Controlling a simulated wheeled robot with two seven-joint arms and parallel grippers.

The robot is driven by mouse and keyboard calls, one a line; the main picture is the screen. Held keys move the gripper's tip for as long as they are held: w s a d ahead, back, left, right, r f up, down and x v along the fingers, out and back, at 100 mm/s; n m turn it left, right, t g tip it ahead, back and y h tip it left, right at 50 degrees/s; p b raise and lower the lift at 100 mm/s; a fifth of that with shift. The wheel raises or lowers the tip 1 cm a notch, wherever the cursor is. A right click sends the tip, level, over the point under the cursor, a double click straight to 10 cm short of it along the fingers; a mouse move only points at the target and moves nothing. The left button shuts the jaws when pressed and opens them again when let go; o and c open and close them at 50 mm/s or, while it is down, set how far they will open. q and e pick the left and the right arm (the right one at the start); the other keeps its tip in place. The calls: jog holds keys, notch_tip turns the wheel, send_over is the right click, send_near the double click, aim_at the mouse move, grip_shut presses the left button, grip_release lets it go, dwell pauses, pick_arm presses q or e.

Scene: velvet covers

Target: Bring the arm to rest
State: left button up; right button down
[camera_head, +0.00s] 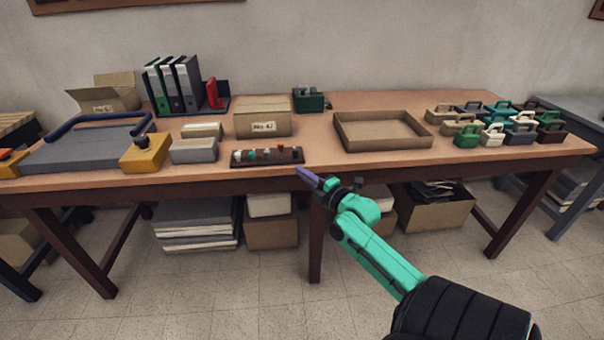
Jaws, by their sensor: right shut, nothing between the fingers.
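My right arm (382,262) comes in from the lower right, with a black sleeve-like part near the camera and teal links beyond it. My right gripper (308,175), with purple fingers, is shut and empty. In the picture it lies at the front edge of the wooden table (350,170), just below and right of a dark rack (268,158) with small coloured pieces. It appears apart from the rack. My left gripper is not in view.
On the table are an open shallow tray (383,147), several small handled cases (466,135), a cardboard box (262,123), upright binders (178,84) and a grey slab with a blue handle (86,150). Boxes (440,209) stand beneath. The floor in front is clear.

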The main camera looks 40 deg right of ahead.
jog(key=shift+s, duration=0.1)
jog(key=s+a+f+m+g+p, duration=0.1)
jog(key=s+f+m+g+p, duration=0.2)
jog(key=f, duration=0.7)
jog(key=s+a+f+m+g+p, duration=0.1)
jog(key=s+f+m+g, duration=0.3)
jog(key=f, duration=0.6)
jog(key=s+a+f+m+g+p, duration=0.1)
jog(key=s+f+m+g, duration=0.1)
jog(key=s+f, duration=0.55)
jog(key=s+a+f+m+g+p, duration=0.1)
jog(key=s+a+f+m+g, duration=0.1)
jog(key=s+a+f, duration=0.3)
jog(key=s+a+f+m+g+p, duration=0.2)
jog(key=s+a+f, duration=0.3)
jog(key=s, duration=0.7)
jog(key=s+a+f+m+g+y+p, duration=0.1)
jog(key=s+a+f+m+g, duration=0.1)
jog(key=s+a+f+g, duration=0.2)
jog(key=s+a+f, duration=0.1)
jog(key=s+f, duration=0.2)
jog(key=s, duration=0.1)
jog(key=shift+s+a+p, duration=0.15)
jog(key=shift+a+p, duration=0.15)
jog(key=shift+a, duration=0.1)
jog(key=shift+r, duration=0.1)
